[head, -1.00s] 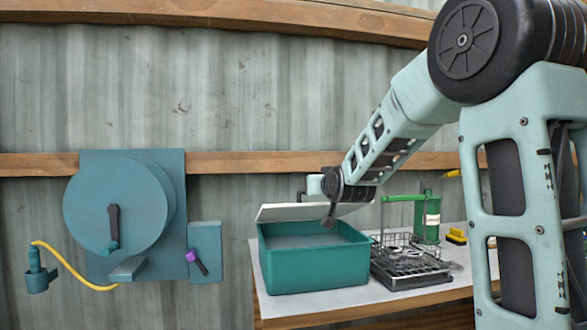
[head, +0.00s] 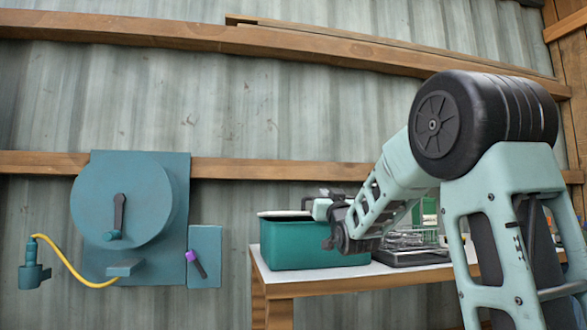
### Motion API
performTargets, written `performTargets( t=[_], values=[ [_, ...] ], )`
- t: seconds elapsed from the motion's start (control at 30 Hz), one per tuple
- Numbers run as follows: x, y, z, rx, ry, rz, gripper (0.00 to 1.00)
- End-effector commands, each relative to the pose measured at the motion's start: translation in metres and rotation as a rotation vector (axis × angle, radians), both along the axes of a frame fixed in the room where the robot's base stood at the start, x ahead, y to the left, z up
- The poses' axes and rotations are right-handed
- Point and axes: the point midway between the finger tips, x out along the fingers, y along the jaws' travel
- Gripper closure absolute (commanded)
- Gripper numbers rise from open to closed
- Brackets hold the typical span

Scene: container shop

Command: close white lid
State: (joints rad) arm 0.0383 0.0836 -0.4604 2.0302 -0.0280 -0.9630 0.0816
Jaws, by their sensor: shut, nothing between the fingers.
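The white lid (head: 284,213) shows as a thin, almost level strip along the top of the teal box (head: 305,246), which stands on the white-topped table. From this low angle I cannot tell whether the lid lies fully flat on the rim. My gripper (head: 308,204) is just above the lid, near the middle of the box. It is shut and empty; whether it touches the lid is unclear. My wrist covers the right part of the lid and the box's upper right side.
A wire rack on a dark tray (head: 408,257) stands right of the box, partly behind my arm. A green object behind it is mostly hidden. A blue wall unit with a crank (head: 118,215) and a yellow hose (head: 70,268) are at the left.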

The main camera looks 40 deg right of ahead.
Motion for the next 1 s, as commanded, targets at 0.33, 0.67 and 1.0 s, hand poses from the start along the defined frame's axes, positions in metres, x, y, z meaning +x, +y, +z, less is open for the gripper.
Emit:
performTargets(
  t=[0.33,0.67,1.0],
  values=[
    [-0.002,-0.001,-0.020,0.001,0.001,0.001,1.00],
    [-0.002,-0.002,-0.023,0.003,0.007,0.000,1.00],
    [-0.001,-0.002,-0.026,0.006,0.014,0.000,1.00]
  ],
)
